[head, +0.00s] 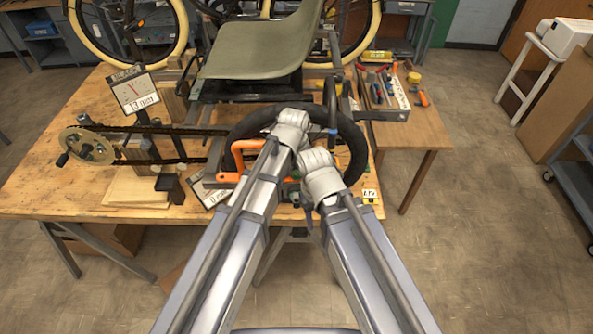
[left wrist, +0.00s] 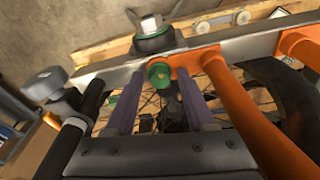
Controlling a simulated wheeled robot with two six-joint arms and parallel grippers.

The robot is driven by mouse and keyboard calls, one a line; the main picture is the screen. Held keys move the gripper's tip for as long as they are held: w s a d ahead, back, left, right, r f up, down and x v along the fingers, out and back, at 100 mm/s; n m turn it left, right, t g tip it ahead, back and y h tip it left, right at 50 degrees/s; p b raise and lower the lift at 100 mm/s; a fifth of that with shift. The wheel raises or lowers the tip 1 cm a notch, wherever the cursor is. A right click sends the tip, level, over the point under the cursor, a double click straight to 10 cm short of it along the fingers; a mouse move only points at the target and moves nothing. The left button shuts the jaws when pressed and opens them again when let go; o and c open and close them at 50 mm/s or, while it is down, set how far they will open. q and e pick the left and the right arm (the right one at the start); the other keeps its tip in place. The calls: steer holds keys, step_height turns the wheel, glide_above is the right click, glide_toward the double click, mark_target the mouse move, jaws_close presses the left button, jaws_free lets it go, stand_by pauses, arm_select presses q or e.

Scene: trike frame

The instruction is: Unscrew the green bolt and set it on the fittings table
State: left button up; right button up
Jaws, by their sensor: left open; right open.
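The green bolt (left wrist: 158,73) sits in a grey bar (left wrist: 225,45) beside orange frame tubes (left wrist: 240,115) in the left wrist view. My left gripper (left wrist: 158,84) is open, with its two fingers on either side of the bolt; I cannot tell whether they touch it. In the head view, my left wrist hides its fingers over the orange frame (head: 240,150). My right gripper (head: 307,212) is lower and partly hidden below its wrist. A small wooden table (head: 428,132), apparently the fittings table, stands to the right.
A tool tray (head: 398,112) and loose tools occupy part of the small table. A big black wheel (head: 352,135) and a green seat (head: 258,45) stand close to my arms. A chainring (head: 86,146) and a 13 mm sign (head: 134,92) stand on the workbench's left.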

arm_select(q)
steer(key=m, duration=0.5)
steer(key=shift+w+h, duration=0.1)
steer(key=shift+h, duration=0.3)
steer(key=m, duration=0.4)
steer(key=shift+g, duration=0.4)
steer(key=c, duration=0.7)
steer(key=n, duration=0.5)
steer(key=shift+n+t, duration=0.3)
steer(key=shift+n, duration=0.1)
steer(key=shift+c, duration=0.2)
steer(key=n+y, duration=0.1)
steer(key=n, duration=0.5)
steer(key=o, duration=0.7)
steer(key=shift+o, duration=0.2)
